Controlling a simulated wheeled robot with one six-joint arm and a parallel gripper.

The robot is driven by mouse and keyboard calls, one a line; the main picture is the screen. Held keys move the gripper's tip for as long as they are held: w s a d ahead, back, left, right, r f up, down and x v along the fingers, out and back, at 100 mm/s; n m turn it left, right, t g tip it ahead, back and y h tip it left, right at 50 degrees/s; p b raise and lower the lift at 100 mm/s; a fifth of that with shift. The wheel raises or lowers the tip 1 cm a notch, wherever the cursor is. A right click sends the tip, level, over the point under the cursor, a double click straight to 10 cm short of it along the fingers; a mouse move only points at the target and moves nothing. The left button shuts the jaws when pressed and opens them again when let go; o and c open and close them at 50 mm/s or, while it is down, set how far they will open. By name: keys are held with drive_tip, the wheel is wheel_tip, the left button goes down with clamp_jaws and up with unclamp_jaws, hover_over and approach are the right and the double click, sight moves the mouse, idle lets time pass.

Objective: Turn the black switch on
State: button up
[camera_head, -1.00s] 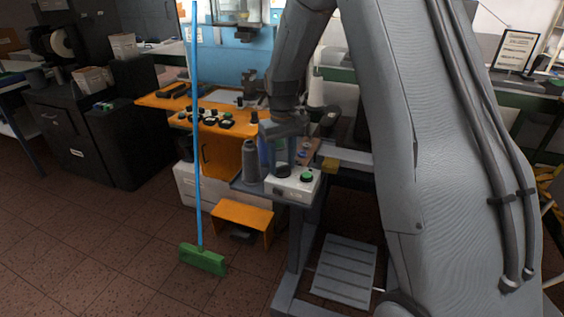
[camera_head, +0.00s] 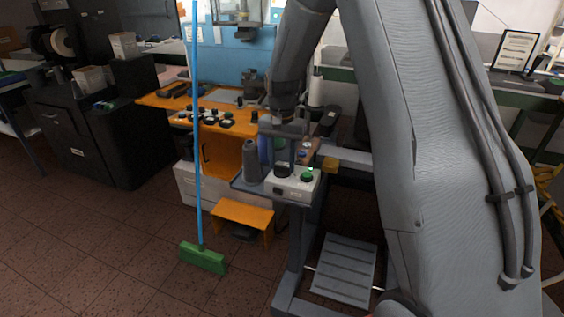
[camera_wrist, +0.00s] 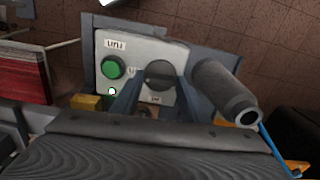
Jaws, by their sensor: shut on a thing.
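A white control box (camera_wrist: 183,55) holds the black switch (camera_wrist: 159,74), a round dark knob, and a green button (camera_wrist: 113,67) beside it. In the head view the black switch (camera_head: 283,171) is at the left of the box top, with the green button (camera_head: 307,176) to its right. My gripper (camera_wrist: 159,84) has one finger on each side of the black switch and is shut on it. In the head view my gripper (camera_head: 282,160) comes down on the switch from above. A small indicator light (camera_wrist: 112,91) near the green button glows whitish green. The switch's pointer direction is unclear.
A grey cone-shaped spool (camera_wrist: 224,91) stands close beside the box. A blue-handled broom (camera_head: 198,150) stands to the left. An orange bench (camera_head: 165,103) with several dark knobs lies behind. An orange step stool (camera_head: 243,215) is on the floor.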

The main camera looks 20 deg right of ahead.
sight(282, 166)
drive_tip(key=shift+m, duration=0.4)
drive_tip(key=shift+w+r, duration=0.1)
drive_tip(key=o, duration=1.1)
drive_tip(key=shift+c, duration=0.2)
drive_tip(key=shift+r+b, duration=1.1)
drive_tip(key=shift+r, duration=2.75)
